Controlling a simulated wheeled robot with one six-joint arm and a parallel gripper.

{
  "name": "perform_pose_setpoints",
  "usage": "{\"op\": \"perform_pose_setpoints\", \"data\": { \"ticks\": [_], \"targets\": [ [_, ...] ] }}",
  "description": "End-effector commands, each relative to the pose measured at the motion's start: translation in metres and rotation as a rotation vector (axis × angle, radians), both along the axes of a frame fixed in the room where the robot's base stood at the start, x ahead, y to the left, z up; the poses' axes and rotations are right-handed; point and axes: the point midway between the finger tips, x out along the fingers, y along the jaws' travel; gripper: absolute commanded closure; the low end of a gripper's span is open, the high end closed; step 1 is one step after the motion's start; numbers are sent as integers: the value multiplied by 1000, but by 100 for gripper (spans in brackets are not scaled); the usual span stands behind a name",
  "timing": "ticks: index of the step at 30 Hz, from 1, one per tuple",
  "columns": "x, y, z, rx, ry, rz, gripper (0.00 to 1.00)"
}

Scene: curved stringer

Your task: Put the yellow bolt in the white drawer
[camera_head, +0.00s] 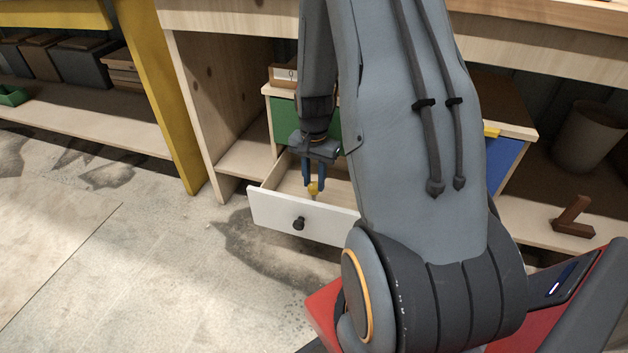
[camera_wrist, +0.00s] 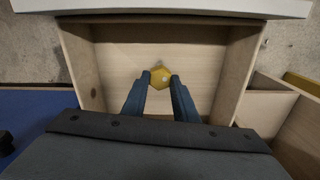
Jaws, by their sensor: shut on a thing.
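The yellow bolt (camera_head: 313,189) is held between the blue fingers of my gripper (camera_head: 314,180). In the wrist view the bolt (camera_wrist: 160,78) shows at the fingertips of my gripper (camera_wrist: 160,76), over the drawer's wooden floor. The white drawer (camera_head: 276,216) is pulled open, with a dark round knob on its front. Its white front edge also shows at the top of the wrist view (camera_wrist: 200,8). I cannot tell whether the bolt touches the drawer floor. My arm hides the drawer's right part in the head view.
A green panel (camera_head: 285,120) stands behind the open drawer, and a blue panel (camera_head: 506,160) shows right of my arm. A yellow post (camera_head: 165,95) stands at left. A brown wooden piece (camera_head: 573,216) and a grey bin (camera_head: 588,137) sit on the right shelf. Concrete floor is clear at left.

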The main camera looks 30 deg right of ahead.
Motion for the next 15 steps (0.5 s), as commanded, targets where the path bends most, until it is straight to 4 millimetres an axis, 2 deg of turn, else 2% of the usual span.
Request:
{"op": "perform_pose_setpoints", "data": {
  "ticks": [2, 3, 6, 15],
  "targets": [
    [0, 0, -2, 0, 0, 0, 100],
    [0, 0, -2, 0, 0, 0, 69],
    [0, 0, -2, 0, 0, 0, 55],
    [0, 0, -1, 0, 0, 0, 55]
  ]
}}
